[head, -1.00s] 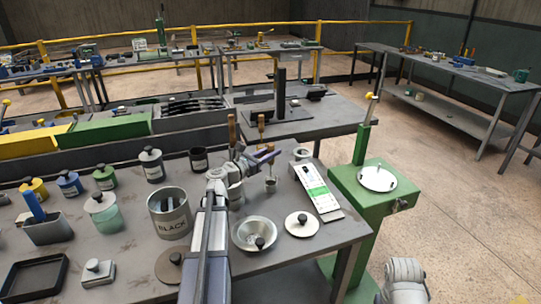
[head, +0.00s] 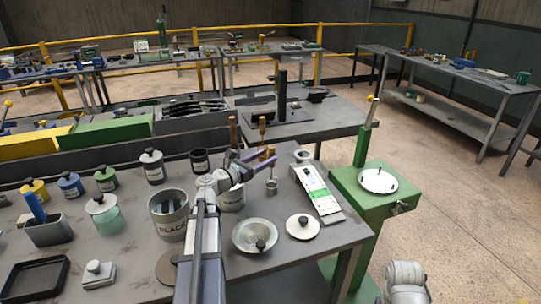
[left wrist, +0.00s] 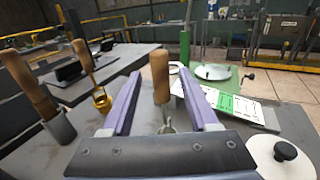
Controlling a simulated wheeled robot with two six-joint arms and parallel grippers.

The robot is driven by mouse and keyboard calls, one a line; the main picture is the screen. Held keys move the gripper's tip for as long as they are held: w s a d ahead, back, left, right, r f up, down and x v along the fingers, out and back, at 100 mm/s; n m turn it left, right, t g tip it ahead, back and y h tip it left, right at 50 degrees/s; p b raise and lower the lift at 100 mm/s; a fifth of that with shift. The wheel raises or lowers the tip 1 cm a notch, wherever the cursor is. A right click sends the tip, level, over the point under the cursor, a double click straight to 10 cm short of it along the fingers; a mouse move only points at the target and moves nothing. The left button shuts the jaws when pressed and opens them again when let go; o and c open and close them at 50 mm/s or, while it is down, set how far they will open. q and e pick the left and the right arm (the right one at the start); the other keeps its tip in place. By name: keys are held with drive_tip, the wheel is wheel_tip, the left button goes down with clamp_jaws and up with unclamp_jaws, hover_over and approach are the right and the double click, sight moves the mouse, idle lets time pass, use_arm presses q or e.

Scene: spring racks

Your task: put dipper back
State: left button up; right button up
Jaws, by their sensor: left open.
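A dipper with a wooden handle (left wrist: 160,78) stands upright between the open purple fingers of my left gripper (left wrist: 158,88) in the left wrist view. Its lower end is mostly hidden by the gripper body. In the head view its small grey cup (head: 271,188) shows just below my left gripper (head: 254,160), near the bench's right side. Two other wooden handles, one left (head: 233,132) and one right (head: 262,128), rise behind the gripper. One belongs to a brass-coloured dipper (left wrist: 101,98); the other stands in a grey container (left wrist: 59,131). My right gripper is out of view.
Open floor lies farther right.

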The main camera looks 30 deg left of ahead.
use_arm(q)
drive_tip(key=v, duration=0.8)
drive_tip(key=shift+s+a, duration=0.1)
drive_tip(key=shift+s, duration=0.15)
